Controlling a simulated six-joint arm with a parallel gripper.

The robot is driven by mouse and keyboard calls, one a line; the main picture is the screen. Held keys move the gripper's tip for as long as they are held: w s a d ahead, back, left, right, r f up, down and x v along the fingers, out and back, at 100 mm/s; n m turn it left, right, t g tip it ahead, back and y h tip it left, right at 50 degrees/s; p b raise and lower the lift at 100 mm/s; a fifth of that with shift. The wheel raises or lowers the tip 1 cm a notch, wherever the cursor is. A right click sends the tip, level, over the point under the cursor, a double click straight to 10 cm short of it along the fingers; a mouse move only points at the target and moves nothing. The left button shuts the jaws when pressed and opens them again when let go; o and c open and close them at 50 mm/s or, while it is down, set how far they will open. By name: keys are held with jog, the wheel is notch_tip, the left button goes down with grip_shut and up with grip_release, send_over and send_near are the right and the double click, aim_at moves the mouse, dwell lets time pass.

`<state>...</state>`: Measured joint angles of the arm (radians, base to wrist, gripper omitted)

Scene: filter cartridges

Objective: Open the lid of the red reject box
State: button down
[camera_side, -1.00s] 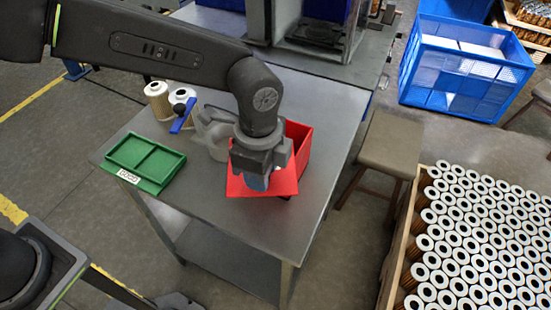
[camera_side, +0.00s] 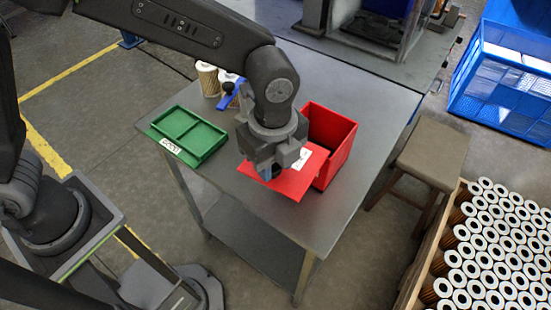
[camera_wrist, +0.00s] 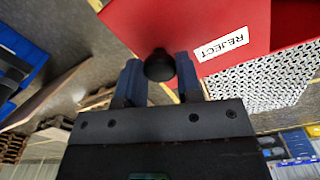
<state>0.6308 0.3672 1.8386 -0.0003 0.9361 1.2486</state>
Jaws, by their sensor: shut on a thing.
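The red reject box (camera_side: 337,143) stands on the grey table with its top open toward the side camera. Its flat red lid (camera_side: 309,177) is at the box's left front side, clear of much of the opening. In the wrist view the lid (camera_wrist: 190,25) carries a white REJECT label (camera_wrist: 222,44) and a round black knob (camera_wrist: 159,62). My gripper (camera_side: 270,173) is over the lid in the side view. In the wrist view my gripper's (camera_wrist: 159,82) blue fingers are shut on the knob. The side view hides the knob behind my gripper.
A green two-compartment tray (camera_side: 188,135) lies left of my gripper. Cream filter cartridges (camera_side: 208,78) and a blue-handled tool (camera_side: 236,94) are behind it. A stool (camera_side: 433,150) and a crate of filters (camera_side: 490,240) stand to the right, off the table.

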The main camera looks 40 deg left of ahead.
jog(key=c, duration=0.8)
grip_release()
jog(key=shift+r, duration=0.1)
notch_tip(320, 180, up, 14)
jog(key=shift+f, duration=0.15)
jog(key=s+a+n+t, duration=0.2)
jog(key=s+a+n, duration=0.1)
jog(key=a+n, duration=0.4)
jog(key=s+a+f+n+t, duration=0.1)
jog(key=s+a+n, duration=0.3)
jog(key=a+n, duration=0.3)
jog(key=s+a+n+t, duration=0.2)
jog(key=s+a+n, duration=0.1)
jog(key=a+n, duration=0.4)
jog(key=shift+s+a+f+n+t, duration=0.1)
jog(key=shift+a+f+n+t, duration=0.05)
jog(key=shift+a, duration=0.5)
jog(key=shift+s+a+f+n+t, duration=0.1)
jog(key=shift+a+f+n+t, duration=0.05)
jog(key=shift+a, duration=0.5)
